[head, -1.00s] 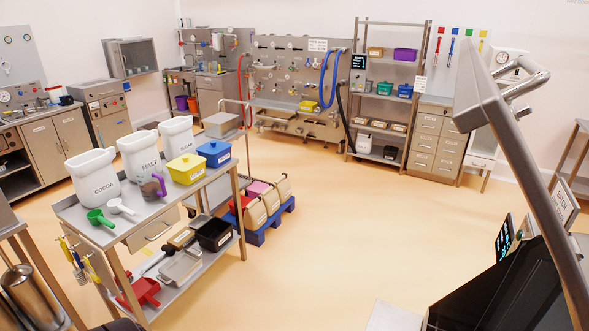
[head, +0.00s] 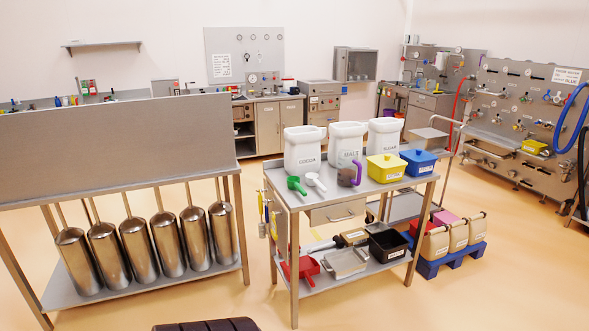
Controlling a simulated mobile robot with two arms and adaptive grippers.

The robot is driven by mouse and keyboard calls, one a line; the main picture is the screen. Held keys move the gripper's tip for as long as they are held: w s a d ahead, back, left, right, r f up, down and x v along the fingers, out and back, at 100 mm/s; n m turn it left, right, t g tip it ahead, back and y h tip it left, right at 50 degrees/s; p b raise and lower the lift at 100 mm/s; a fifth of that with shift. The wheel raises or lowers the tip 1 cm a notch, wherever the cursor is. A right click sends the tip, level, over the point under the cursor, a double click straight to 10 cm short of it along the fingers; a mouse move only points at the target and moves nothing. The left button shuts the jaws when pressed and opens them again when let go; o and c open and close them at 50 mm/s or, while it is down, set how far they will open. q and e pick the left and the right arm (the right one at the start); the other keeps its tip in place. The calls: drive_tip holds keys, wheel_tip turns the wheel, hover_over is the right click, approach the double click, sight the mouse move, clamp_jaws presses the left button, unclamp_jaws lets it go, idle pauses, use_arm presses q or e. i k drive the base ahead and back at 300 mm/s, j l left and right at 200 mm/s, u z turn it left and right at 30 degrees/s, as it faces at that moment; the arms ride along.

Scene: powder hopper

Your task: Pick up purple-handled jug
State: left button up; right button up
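The purple-handled jug (head: 348,177) stands on the top of the steel trolley table (head: 317,203) in the head view. It is a small dark, see-through jug with its purple handle on the right side. It stands in front of the white MALT container (head: 346,146), left of the yellow tub (head: 385,168) and right of the white scoop (head: 315,181). Neither of my grippers shows in the view.
A green scoop (head: 296,185), the COCOA container (head: 303,150), another white container (head: 384,137) and a blue tub (head: 418,161) share the tabletop. A steel bench (head: 110,187) with several cylinders below stands left. Floor is clear between bench and table.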

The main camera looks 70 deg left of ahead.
sight(348, 163)
drive_tip(key=j+u, duration=0.3)
drive_tip(key=u, duration=0.2)
drive_tip(key=j+u, duration=0.3)
drive_tip(key=u, duration=0.15)
drive_tip(key=j+u, duration=0.3)
drive_tip(key=u, duration=0.2)
